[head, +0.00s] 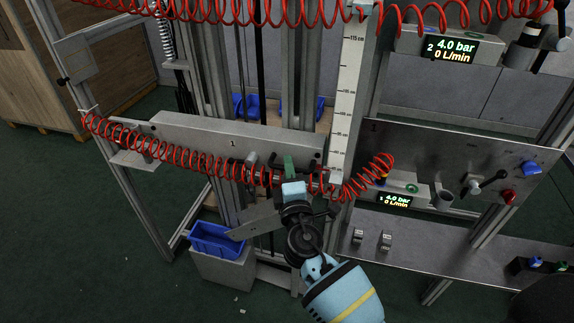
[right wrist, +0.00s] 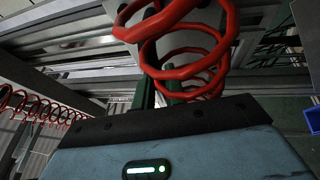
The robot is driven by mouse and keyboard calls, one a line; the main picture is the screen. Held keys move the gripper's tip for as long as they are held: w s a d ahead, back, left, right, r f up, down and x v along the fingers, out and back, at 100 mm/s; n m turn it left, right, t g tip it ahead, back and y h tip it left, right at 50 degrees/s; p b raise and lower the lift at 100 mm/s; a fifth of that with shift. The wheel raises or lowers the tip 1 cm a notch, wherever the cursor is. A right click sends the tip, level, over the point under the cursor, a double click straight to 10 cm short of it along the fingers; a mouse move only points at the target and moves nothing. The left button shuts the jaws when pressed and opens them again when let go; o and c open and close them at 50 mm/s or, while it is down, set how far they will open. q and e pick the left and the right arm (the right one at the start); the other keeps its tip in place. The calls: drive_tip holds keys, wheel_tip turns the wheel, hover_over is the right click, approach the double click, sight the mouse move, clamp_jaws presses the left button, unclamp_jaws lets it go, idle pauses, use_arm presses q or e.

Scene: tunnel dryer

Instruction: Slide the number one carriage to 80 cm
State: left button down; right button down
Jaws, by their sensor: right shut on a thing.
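The number one carriage is a long grey bar (head: 200,136) marked "1" in the head view, level across the upright posts. A white upright scale (head: 350,85) stands by its right end; "115 cm" shows near its top, and the lower marks are too small to read surely. My right gripper (head: 289,166) is at the carriage's lower right, its green fingers shut on a part there that the gripper and red coil hide. In the right wrist view the green fingers (right wrist: 160,92) stand behind a red coiled hose (right wrist: 180,50). My left gripper is out of view.
A red coiled hose (head: 150,152) crosses before the carriage and the right gripper. A steel panel (head: 440,150) with knobs and a "1, 4.0 bar, 0 L/min" display (head: 396,199) stands to the right. A blue bin (head: 215,240) sits below left.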

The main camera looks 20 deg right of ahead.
wheel_tip(320, 180, down, 5)
drive_tip(key=b, duration=0.5)
drive_tip(key=shift+s+f, duration=0.1)
drive_tip(key=shift+f, duration=0.05)
drive_tip(key=c, duration=1.5)
unclamp_jaws()
drive_tip(key=shift+o, duration=0.2)
drive_tip(key=v, duration=0.7)
drive_tip(key=shift+s+b, duration=0.35)
